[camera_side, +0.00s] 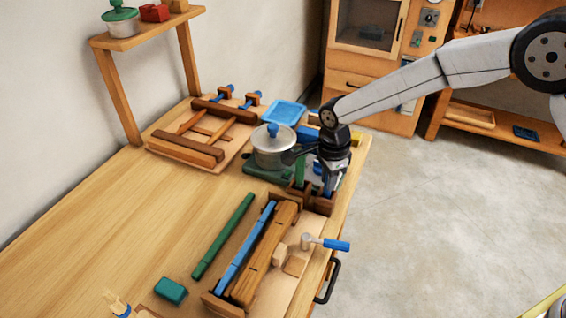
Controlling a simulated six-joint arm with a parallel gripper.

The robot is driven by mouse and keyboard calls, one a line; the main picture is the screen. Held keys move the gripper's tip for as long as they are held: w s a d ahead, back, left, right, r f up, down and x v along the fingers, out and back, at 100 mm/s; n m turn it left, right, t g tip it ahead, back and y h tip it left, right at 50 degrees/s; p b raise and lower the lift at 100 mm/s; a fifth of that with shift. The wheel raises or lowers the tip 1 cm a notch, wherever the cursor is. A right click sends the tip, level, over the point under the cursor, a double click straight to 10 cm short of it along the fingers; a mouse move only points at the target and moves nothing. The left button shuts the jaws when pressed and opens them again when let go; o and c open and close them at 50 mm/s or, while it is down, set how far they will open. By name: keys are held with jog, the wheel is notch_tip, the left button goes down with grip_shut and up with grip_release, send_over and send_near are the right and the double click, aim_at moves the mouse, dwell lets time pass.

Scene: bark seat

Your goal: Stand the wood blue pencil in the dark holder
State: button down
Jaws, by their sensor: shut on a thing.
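My gripper (328,168) is at the right edge of the table, pointing down, and is shut on the wood blue pencil (329,183). Only a short blue piece of the pencil shows below the jaws, roughly upright. The dark holder (322,205) is a small brown block directly below the gripper. The pencil's lower end is at or just above the holder; I cannot tell whether it is inside. A green upright piece (300,170) stands just left of the gripper, at the holder.
A grey pot with a blue knob (272,146) stands close left of the gripper. A wooden rack (262,255) with a blue bar lies in front, beside a green bar (223,235). A blue-handled hammer (325,243) lies near the edge. The table's left middle is clear.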

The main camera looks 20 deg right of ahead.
jog(key=shift+f, duration=0.4)
jog(key=shift+c, duration=2.4)
grip_release()
jog(key=shift+o, duration=0.2)
jog(key=shift+o, duration=1.4)
jog(key=shift+r, duration=0.1)
jog(key=shift+r, duration=3.4)
